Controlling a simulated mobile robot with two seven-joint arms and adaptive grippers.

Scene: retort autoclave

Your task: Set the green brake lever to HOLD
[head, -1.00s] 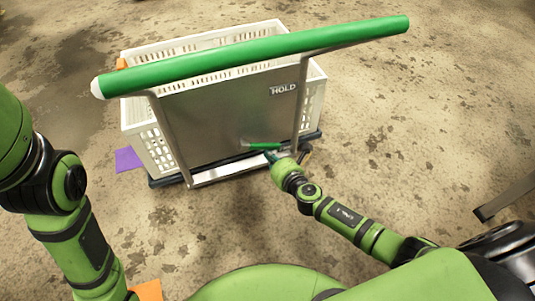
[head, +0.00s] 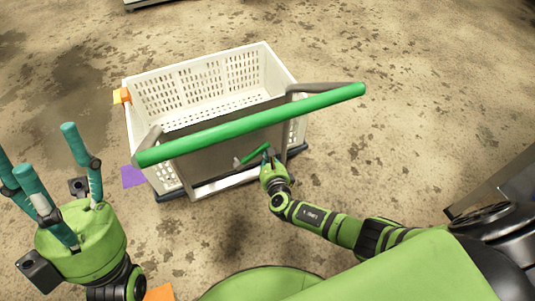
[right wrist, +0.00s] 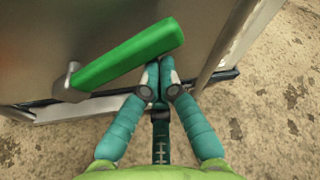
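The green brake lever (head: 256,153) is on the grey back panel of the cart (head: 222,148), low down below the push bar. In the right wrist view, the lever (right wrist: 130,54) slants up to the right from a metal pivot at its left end. My right gripper (head: 267,161) is at the lever's right part. In the right wrist view, the right gripper's (right wrist: 160,76) fingertips are together just under the lever, with nothing visible between them. My left gripper (head: 45,155) is open and empty, away from the cart at left. The HOLD marking is not visible now.
A white crate (head: 205,85) sits on the cart behind the panel. The green push bar (head: 255,123) spans above the lever. An orange piece (head: 122,96) is at the crate's left corner, and a purple patch (head: 133,176) lies on the floor. The floor around is mostly clear.

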